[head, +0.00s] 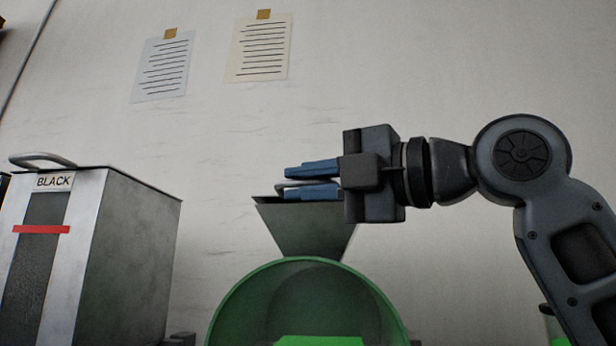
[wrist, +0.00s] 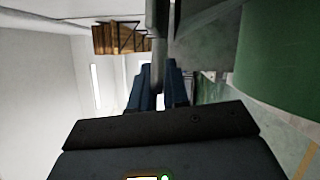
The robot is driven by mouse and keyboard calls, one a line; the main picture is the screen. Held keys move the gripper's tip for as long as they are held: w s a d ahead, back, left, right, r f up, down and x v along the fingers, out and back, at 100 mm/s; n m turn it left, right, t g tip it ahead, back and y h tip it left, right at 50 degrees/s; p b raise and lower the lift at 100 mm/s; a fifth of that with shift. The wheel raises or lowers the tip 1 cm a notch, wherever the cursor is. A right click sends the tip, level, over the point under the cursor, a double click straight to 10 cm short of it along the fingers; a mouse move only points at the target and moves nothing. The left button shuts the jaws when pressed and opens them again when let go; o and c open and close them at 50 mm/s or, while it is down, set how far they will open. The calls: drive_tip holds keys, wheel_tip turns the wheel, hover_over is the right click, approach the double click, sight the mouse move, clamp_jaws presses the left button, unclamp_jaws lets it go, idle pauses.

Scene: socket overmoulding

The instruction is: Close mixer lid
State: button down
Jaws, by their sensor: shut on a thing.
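The green mixer drum (head: 225,310) stands low in the middle of the head view, with a grey funnel-shaped hopper (head: 300,230) above it. My gripper (head: 288,181) comes in level from the right at the hopper's top, its blue fingers shut on a grey bar-like handle (head: 310,184). In the wrist view the handle (wrist: 158,60) runs between the two fingers (wrist: 156,75). The lid's plate is mostly hidden by the fingers; I cannot tell its exact angle, though the handle sits close above the hopper rim. The drum (wrist: 275,50) also shows at the right of the wrist view.
A metal bin labelled BLACK (head: 130,260) with a top handle stands at the left, apart from the hopper. Two paper sheets (head: 163,66) hang on the wall behind.

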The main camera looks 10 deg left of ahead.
drive_tip(key=shift+w+d+f, duration=0.1)
drive_tip(key=shift+w+f, duration=0.05)
drive_tip(key=shift+f, duration=0.55)
drive_tip(key=shift+f+b, duration=0.15)
drive_tip(key=shift+b, duration=0.15)
drive_tip(key=c, duration=1.2)
unclamp_jaws()
drive_tip(key=v, duration=0.7)
drive_tip(key=shift+s+d, duration=0.2)
drive_tip(key=shift+d, duration=0.1)
